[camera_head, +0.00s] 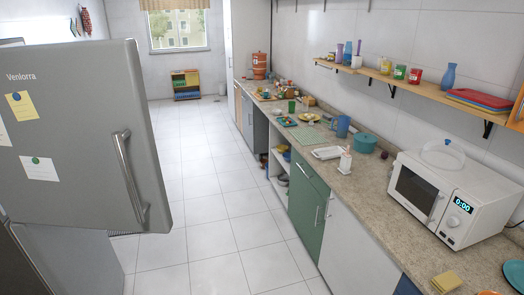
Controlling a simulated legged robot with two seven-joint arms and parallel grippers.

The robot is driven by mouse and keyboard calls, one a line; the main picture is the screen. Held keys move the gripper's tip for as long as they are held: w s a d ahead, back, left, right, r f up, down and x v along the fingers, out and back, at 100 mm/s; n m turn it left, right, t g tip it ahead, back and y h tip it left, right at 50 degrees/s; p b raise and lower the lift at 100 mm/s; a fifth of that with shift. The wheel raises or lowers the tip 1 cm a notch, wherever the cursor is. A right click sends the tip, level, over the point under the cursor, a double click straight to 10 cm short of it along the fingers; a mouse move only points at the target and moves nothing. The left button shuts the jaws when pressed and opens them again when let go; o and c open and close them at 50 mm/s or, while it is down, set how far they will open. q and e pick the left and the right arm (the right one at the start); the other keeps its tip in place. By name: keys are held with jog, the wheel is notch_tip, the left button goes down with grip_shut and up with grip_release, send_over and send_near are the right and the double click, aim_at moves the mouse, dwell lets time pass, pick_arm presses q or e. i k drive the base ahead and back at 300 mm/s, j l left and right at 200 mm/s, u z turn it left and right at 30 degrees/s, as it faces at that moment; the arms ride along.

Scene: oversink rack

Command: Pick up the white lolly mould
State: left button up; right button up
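A flat white piece (327,152) lies on the counter, left of a white bottle (345,161). It may be the white lolly mould, but it is too small to tell for sure. Neither of my grippers is in view, and nothing is being held in this picture.
A grey fridge (85,120) fills the left. The stone counter (375,185) runs along the right wall, with a teal pot (364,142), blue jug (342,126) and white microwave (450,195). A wall shelf (410,85) hangs above. The tiled floor (220,235) between is clear.

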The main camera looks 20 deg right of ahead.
aim_at(344, 168)
jog(key=i+l+z, duration=0.3)
jog(key=i, duration=0.95)
jog(key=i+z, duration=0.3)
jog(key=i, duration=0.9)
